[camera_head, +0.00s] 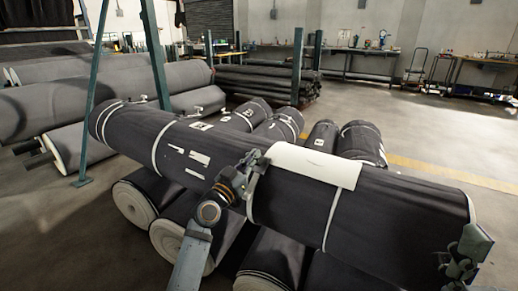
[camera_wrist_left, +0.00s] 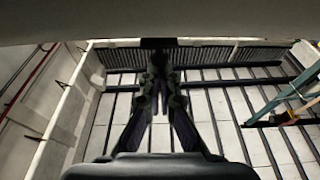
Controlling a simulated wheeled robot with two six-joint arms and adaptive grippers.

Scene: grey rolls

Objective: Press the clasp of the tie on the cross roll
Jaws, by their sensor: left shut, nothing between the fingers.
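The cross roll (camera_head: 400,210) is a big dark grey roll lying slantwise over several other rolls, with thin white ties around it. One white tie (camera_head: 249,206) runs down the roll right beside my left gripper (camera_head: 258,160). That gripper is shut and empty, its tips at the roll's upper side by a white sheet. In the left wrist view the shut fingers (camera_wrist_left: 160,77) point at a small dark block (camera_wrist_left: 158,43) under a grey surface; I cannot tell whether they touch. The clasp is not clear in the head view. My right gripper (camera_head: 462,258) seems to show at the lower right, its jaws unclear.
The white sheet (camera_head: 314,165) lies over the roll's top. Another tie (camera_head: 331,218) circles the roll farther right. Supporting rolls (camera_head: 180,245) stick out below. A green post (camera_head: 158,60) stands behind at the left. Open floor (camera_head: 440,135) lies at the back right.

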